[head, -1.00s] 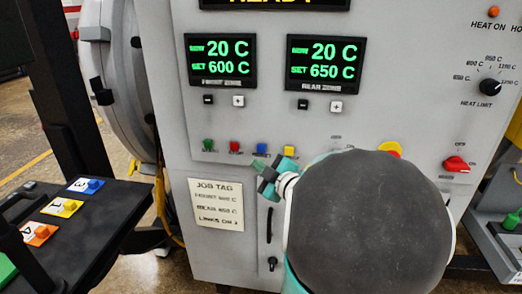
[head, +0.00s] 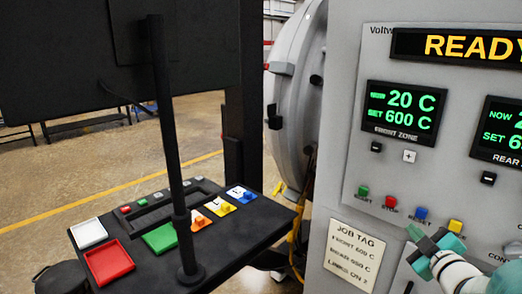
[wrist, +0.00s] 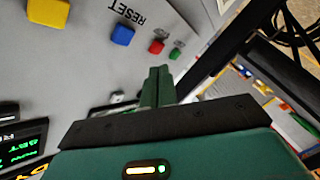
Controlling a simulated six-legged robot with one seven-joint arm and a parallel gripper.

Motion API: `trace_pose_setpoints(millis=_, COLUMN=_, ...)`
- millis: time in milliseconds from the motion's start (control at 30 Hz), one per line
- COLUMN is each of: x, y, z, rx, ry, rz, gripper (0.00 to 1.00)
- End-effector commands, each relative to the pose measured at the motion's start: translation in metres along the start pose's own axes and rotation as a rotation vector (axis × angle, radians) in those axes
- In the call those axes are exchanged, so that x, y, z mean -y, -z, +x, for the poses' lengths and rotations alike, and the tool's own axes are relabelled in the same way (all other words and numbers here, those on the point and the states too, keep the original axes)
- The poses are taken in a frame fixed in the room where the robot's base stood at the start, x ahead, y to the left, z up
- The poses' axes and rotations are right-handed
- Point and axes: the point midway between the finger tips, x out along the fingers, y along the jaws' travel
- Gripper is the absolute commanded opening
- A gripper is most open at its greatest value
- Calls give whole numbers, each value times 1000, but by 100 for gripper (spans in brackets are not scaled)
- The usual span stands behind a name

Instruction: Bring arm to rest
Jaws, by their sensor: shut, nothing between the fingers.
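My gripper (head: 424,241) is at the lower right of the head view, in front of the furnace control panel (head: 350,180). In the wrist view its green fingers (wrist: 157,87) are together with nothing between them. Beyond the fingers are the panel's blue reset button (wrist: 122,35), a red button (wrist: 156,47), a green button (wrist: 175,54) and a yellow button (wrist: 48,12). In the head view these buttons sit in a row just above and left of the gripper. I cannot tell how far the fingertips are from the panel.
A black console (head: 135,262) with coloured pads and a dark post stands at the left. The job tag (head: 351,253) is on the panel left of my gripper. The display reads READY (head: 462,47). The round furnace door (head: 297,90) is behind. Open floor shows at left.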

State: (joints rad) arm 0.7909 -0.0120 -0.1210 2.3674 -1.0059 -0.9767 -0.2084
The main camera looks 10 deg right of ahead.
Motion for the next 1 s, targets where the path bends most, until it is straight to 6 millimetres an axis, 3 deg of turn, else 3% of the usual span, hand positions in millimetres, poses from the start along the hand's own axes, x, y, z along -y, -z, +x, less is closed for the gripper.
trace_pose_setpoints(millis=233, x=6, y=42, z=10, rx=175, ry=-28, rz=93, gripper=0)
trace_pose_setpoints(millis=467, x=42, y=86, z=-12, rx=395, ry=6, rz=295, gripper=0)
trace_pose_setpoints(millis=667, x=99, y=125, z=-57, rx=576, ry=132, rz=487, gripper=0)
trace_pose_setpoints(millis=900, x=177, y=172, z=-140, rx=781, ry=391, rz=659, gripper=0)
trace_pose_setpoints(millis=1000, x=197, y=183, z=-167, rx=839, ry=478, rz=687, gripper=0)
